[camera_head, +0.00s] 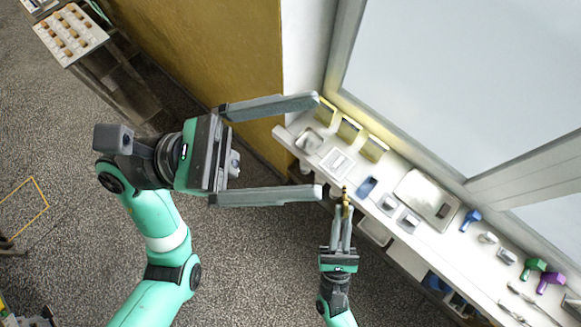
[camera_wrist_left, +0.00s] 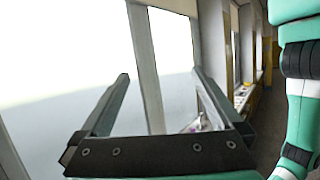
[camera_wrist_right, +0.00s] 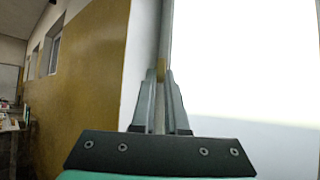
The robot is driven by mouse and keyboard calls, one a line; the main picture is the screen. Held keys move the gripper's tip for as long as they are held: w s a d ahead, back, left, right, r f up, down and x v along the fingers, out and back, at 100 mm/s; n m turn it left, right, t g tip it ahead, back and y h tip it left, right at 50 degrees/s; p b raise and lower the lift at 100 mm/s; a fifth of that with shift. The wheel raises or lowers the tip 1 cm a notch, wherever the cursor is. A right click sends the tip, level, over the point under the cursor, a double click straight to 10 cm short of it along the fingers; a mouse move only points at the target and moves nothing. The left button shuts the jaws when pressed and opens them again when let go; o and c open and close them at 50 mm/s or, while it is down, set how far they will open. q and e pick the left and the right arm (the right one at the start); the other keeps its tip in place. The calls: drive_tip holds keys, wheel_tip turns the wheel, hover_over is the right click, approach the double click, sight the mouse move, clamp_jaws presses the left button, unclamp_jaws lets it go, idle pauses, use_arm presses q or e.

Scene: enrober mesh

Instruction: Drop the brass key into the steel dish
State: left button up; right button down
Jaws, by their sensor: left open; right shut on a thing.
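The brass key (camera_head: 346,203) is held upright between the fingertips of my right gripper (camera_head: 344,212), in front of the shelf edge. In the right wrist view the key (camera_wrist_right: 161,70) shows as a small brass piece between the closed fingers. A shiny squarish dish (camera_head: 308,141), which looks like the steel dish, sits at the left end of the shelf, up and left of the key. My left gripper (camera_head: 318,147) is wide open and empty, high and close to the head camera; its fingers reach across toward the shelf's left end.
The white shelf (camera_head: 290,134) also bears a white square plate (camera_head: 337,163), a blue item (camera_head: 367,187), small grey dishes (camera_head: 388,204), a large tray (camera_head: 412,184) and coloured tools. Yellow blocks (camera_head: 349,129) line the back. A window rises behind. Open floor lies in front.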

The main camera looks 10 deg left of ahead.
use_arm(q)
wheel_tip(320, 180, down, 12)
drive_tip(key=w+y, duration=0.1)
drive_tip(key=y, duration=0.4)
drive_tip(key=g+y, duration=0.1)
drive_tip(key=y, duration=0.2)
approach(343, 202)
drive_tip(key=x, duration=0.8)
drive_tip(key=shift+w+d+f, duration=0.1)
drive_tip(key=shift+d+f, duration=0.1)
drive_tip(key=shift+d, duration=0.1)
drive_tip(key=c, duration=1.2)
use_arm(e)
drive_tip(key=c, duration=0.8)
unclamp_jaws()
drive_tip(key=shift+c, duration=0.2)
